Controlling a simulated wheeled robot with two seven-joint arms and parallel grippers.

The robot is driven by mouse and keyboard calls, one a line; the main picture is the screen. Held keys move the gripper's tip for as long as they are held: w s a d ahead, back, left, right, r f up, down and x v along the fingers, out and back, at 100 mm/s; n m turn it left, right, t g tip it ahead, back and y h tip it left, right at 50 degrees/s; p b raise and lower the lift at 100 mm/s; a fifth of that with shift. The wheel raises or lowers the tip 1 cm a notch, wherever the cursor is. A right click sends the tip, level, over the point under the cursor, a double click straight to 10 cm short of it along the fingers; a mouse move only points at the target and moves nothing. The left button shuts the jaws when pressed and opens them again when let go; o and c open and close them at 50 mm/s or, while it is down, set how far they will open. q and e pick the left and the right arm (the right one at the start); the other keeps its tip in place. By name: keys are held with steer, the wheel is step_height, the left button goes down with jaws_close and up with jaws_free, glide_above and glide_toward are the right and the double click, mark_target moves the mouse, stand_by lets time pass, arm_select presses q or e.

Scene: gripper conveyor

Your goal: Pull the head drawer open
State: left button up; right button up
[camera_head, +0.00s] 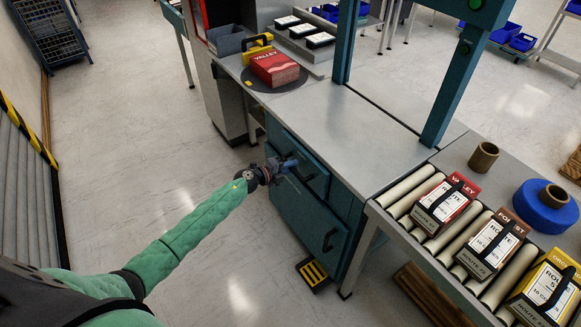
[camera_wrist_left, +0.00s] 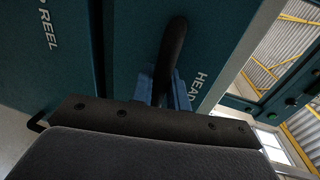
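The teal cabinet under the worktop has an upper drawer (camera_head: 314,166) with a dark bar handle and a lower drawer (camera_head: 300,215). In the left wrist view the drawer front lettered HEAD (camera_wrist_left: 197,90) is close ahead, and its dark handle (camera_wrist_left: 172,48) stands out from it. My left gripper (camera_head: 294,172) is at the upper drawer's handle. Its blue fingers (camera_wrist_left: 164,90) lie close on both sides of the handle and look shut on it. The drawer front looks about flush with the cabinet; a small gap cannot be told. My right gripper is not in view.
A lower drawer handle (camera_head: 329,240) sticks out below. A yellow-striped pedal (camera_head: 313,274) is on the floor by the cabinet. A roller conveyor (camera_head: 416,192) with several boxes stands at right. A red box (camera_head: 274,68) is on the worktop. Floor left of the cabinet is clear.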

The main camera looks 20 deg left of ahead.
arm_select(q)
jaws_close()
